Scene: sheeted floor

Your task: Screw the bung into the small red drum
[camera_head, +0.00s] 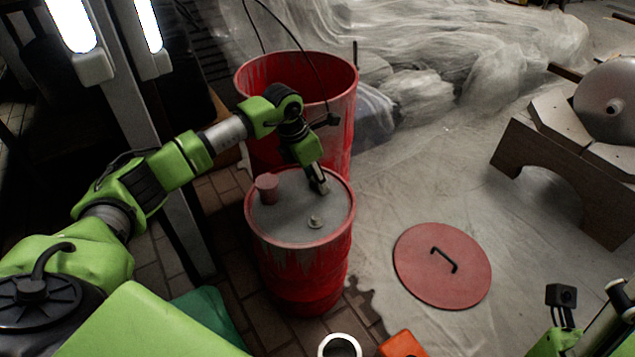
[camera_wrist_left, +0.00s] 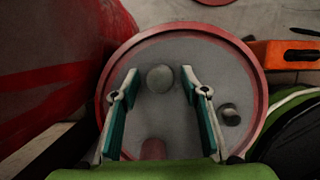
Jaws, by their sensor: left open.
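The small red drum (camera_head: 299,262) stands upright, its grey top inside a red rim; the top fills much of the left wrist view (camera_wrist_left: 205,62). A round grey piece (camera_wrist_left: 160,78), seemingly the bung, is on the drum top between my left fingertips. My left gripper (camera_head: 319,188) points down over the top; its fingers (camera_wrist_left: 160,84) are open on either side of this piece, with visible gaps. It hides the piece in the head view. A smaller metal knob (camera_head: 315,222) and a short red cylinder (camera_head: 267,189) also stand on the top. My right gripper's fingers do not show.
A larger open red drum (camera_head: 341,120) stands right behind the small one. A red lid with a black handle (camera_head: 420,277) lies on the sheet at right. An orange object (camera_head: 402,345) and a pale ring (camera_head: 340,346) are in front. A brown stand (camera_head: 545,175) is far right.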

